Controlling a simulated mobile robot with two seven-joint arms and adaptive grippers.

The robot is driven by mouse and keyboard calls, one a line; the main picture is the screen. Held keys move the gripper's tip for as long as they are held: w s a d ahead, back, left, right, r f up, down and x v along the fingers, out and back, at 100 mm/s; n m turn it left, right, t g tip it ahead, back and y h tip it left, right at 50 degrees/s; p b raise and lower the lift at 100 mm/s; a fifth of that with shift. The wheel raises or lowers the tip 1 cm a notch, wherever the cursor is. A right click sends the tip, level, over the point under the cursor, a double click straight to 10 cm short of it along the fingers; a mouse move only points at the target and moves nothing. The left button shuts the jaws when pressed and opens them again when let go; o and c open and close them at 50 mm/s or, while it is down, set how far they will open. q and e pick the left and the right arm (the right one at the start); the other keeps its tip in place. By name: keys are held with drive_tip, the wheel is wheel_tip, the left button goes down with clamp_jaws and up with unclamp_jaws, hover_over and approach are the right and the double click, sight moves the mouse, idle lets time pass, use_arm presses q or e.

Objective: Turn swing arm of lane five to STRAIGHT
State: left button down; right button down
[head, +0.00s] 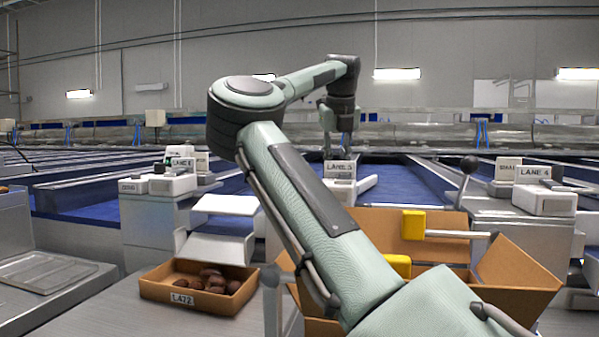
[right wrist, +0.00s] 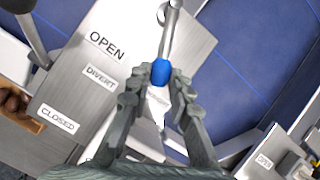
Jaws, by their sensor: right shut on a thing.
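My right gripper (head: 338,130) reaches far over the lane five stand, whose sign (head: 340,168) shows beside my forearm in the head view. In the right wrist view my right gripper (right wrist: 162,84) is shut on a blue knob (right wrist: 160,72) at the end of a silver rod (right wrist: 170,34), the swing arm. My left gripper is out of view.
A lane four sign (head: 535,172) and a black ball lever (head: 469,164) stand at right. An open cardboard box (head: 375,220) with yellow-ended bars sits in front. A brown tray (head: 160,292) of dates is at front left.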

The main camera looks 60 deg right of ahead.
drive_tip(key=shift+s+d+n+t+y, duration=0.2)
drive_tip(key=shift+s+d+n, duration=0.25)
drive_tip(key=shift+n, duration=0.3)
drive_tip(key=shift+s+d+n+t+y, duration=0.1)
drive_tip(key=shift+s+d+n+t, duration=0.1)
drive_tip(key=shift+s+d+n, duration=0.4)
drive_tip(key=shift+w+a+r+n, duration=0.1)
drive_tip(key=shift+w+n, duration=0.15)
drive_tip(key=shift+w, duration=0.05)
drive_tip(key=c, duration=1.4)
unclamp_jaws()
drive_tip(key=shift+s, duration=0.1)
drive_tip(key=shift+o, duration=0.2)
drive_tip(key=v, duration=1.2)
